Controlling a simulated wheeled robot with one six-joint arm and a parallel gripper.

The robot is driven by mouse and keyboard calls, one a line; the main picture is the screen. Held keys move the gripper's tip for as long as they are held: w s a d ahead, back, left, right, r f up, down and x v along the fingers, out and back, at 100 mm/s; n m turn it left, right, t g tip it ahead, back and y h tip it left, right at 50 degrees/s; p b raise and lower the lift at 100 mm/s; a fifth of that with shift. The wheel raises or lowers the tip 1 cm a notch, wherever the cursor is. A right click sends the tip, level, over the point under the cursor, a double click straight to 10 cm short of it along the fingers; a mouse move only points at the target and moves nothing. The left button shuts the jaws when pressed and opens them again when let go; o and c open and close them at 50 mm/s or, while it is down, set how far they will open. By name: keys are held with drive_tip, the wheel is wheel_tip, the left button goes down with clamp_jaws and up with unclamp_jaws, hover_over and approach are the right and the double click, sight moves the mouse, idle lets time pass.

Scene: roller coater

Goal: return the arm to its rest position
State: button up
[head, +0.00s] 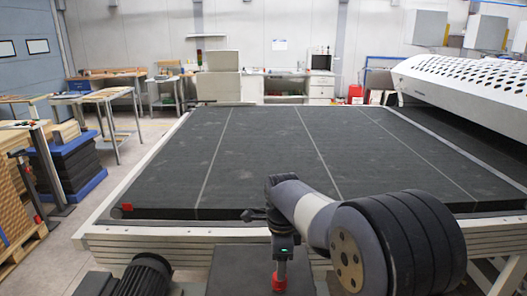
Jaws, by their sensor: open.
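My arm reaches in from the lower right, over the near edge of the large dark belt table (150,165). Its thick ribbed joint and grey link show large in the foreground. My gripper (252,214) is small and dark at the arm's end, near the front edge of the belt. It is open, and I see nothing held in it. The arm's own joints hide part of the gripper.
A white perforated machine cover (470,85) stands at the right of the belt. Wooden work tables (105,95) and a blue-and-black stack (68,165) stand at the left. Cabinets (218,75) line the back. The belt's top is clear.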

wheel_tip(320, 180, down, 6)
drive_tip(key=shift+f, duration=0.2)
drive_tip(key=shift+n, duration=0.3)
drive_tip(key=shift+r, duration=0.1)
